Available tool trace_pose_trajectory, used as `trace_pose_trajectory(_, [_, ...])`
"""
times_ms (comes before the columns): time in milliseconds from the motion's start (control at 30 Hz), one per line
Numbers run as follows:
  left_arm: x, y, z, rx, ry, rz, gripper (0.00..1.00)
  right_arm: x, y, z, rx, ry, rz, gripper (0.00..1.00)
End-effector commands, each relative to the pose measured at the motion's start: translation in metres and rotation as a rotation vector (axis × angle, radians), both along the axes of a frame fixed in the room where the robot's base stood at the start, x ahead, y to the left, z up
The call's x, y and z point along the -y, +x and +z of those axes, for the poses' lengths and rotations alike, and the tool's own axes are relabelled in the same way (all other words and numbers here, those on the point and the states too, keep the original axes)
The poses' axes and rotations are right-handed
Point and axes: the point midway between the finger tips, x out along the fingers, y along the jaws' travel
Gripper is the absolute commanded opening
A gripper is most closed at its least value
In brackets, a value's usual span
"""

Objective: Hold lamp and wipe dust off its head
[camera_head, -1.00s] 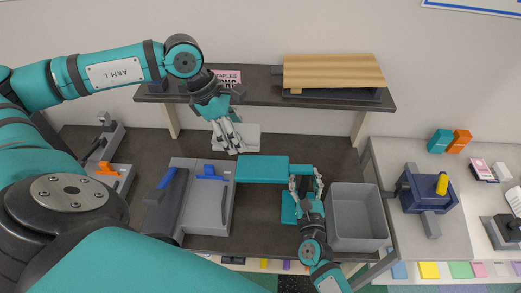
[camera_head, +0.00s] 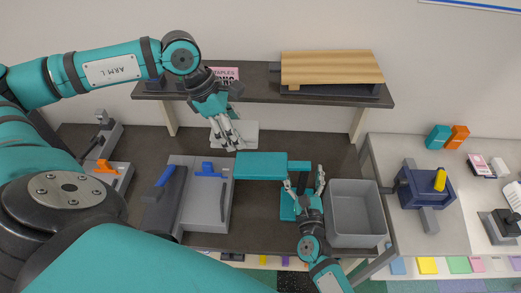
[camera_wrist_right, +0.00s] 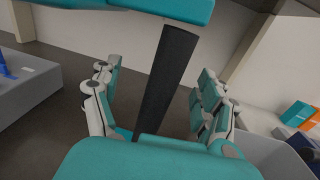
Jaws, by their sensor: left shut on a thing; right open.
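The lamp has a flat teal head (camera_head: 262,166), a dark stem and a teal base (camera_head: 289,207) on the dark worktable. In the right wrist view its dark stem (camera_wrist_right: 168,80) rises between the fingers, with the head's edge (camera_wrist_right: 170,8) at the top. My right gripper (camera_head: 305,184) is open, one finger on either side of the stem, with gaps visible. My left gripper (camera_head: 230,146) is by the head's back left corner, shut on what looks like a white pad (camera_head: 248,136); its grip is partly hidden by the fingers. Dust is too small to make out.
A grey bin (camera_head: 356,228) stands right of the lamp. A grey machine with blue parts (camera_head: 207,195) is on the left. A raised shelf (camera_head: 262,92) with a wooden board (camera_head: 330,68) runs behind. Dark tabletop is bare between machine and lamp base.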

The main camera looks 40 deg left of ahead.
Motion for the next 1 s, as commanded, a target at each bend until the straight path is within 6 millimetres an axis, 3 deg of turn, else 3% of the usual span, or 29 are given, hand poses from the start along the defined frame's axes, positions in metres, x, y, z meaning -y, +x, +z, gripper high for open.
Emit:
trace_pose_trajectory(267, [0.000, 0.000, 0.000, 0.000, 0.000, 0.000, 0.30, 0.004, -0.005, -0.001, -0.002, 0.001, 0.000, 0.77])
trace_pose_trajectory(700, [0.000, 0.000, 0.000, 0.000, 0.000, 0.000, 0.30, 0.055, -0.073, -0.001, -0.003, -0.001, 0.000, 0.77])
trace_pose_trajectory(1000, [0.000, 0.000, 0.000, 0.000, 0.000, 0.000, 0.30, 0.071, -0.096, 0.000, 0.000, 0.000, 0.000, 0.77])
